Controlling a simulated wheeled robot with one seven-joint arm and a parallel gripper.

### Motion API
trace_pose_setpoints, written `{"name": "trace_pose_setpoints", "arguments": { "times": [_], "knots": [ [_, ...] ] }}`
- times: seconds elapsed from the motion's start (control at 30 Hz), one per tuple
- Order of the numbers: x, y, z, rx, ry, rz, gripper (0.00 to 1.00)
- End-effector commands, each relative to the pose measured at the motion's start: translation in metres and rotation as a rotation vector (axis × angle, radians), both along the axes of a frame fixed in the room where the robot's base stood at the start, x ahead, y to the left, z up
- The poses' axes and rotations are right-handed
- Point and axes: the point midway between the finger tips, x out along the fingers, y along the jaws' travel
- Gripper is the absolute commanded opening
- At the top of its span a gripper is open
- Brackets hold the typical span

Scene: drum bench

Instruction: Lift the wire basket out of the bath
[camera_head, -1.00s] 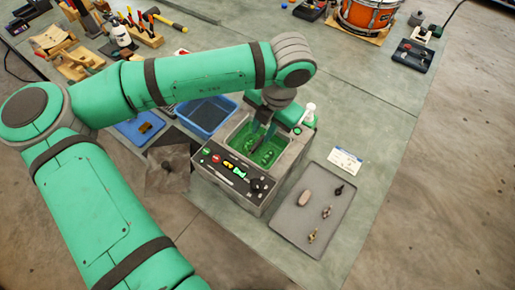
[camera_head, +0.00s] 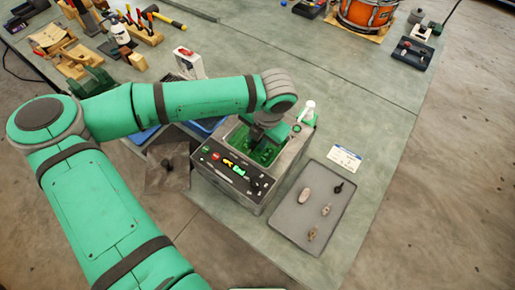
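The bath (camera_head: 222,181) is a grey box with a control panel on its front and a green-tinted open tank on top. The wire basket (camera_head: 266,154) is inside the tank; only a blurred green part of it shows, and its handle cannot be made out. My gripper (camera_head: 258,136) points down into the tank opening from above, at the back left of the basket. Its fingertips are dark and small against the tank, partly hidden by my wrist. I cannot tell whether they are apart or touch the basket.
A grey tray (camera_head: 310,220) with several small parts lies right of the bath. A white bottle (camera_head: 308,112) stands at the bath's back right corner. A label card (camera_head: 345,158) lies behind the tray. A blue bin (camera_head: 205,126) is mostly behind my arm.

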Motion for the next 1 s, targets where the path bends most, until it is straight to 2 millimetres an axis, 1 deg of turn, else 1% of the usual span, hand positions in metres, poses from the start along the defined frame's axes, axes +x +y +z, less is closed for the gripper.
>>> {"name": "trace_pose_setpoints", "arguments": {
  "times": [0.07, 0.1, 0.17, 0.2, 0.53, 0.67, 0.83, 1.0],
  "knots": [
    [0.0, 0.0, 0.0, 0.0, 0.0, 0.0, 0.22],
    [0.0, 0.0, 0.0, 0.0, 0.0, 0.0, 0.17],
    [0.0, 0.0, 0.0, 0.0, 0.0, 0.0, 0.03],
    [0.0, 0.0, 0.0, 0.0, 0.0, 0.0, 0.0],
    [0.0, 0.0, 0.001, 0.0, 0.0, 0.0, 0.0],
    [0.0, -0.001, 0.007, 0.0, -0.001, -0.001, 0.0],
    [0.001, -0.002, 0.024, -0.001, -0.002, -0.004, 0.0],
    [0.001, -0.009, 0.055, 0.0, -0.003, -0.016, 0.0]
  ]
}}
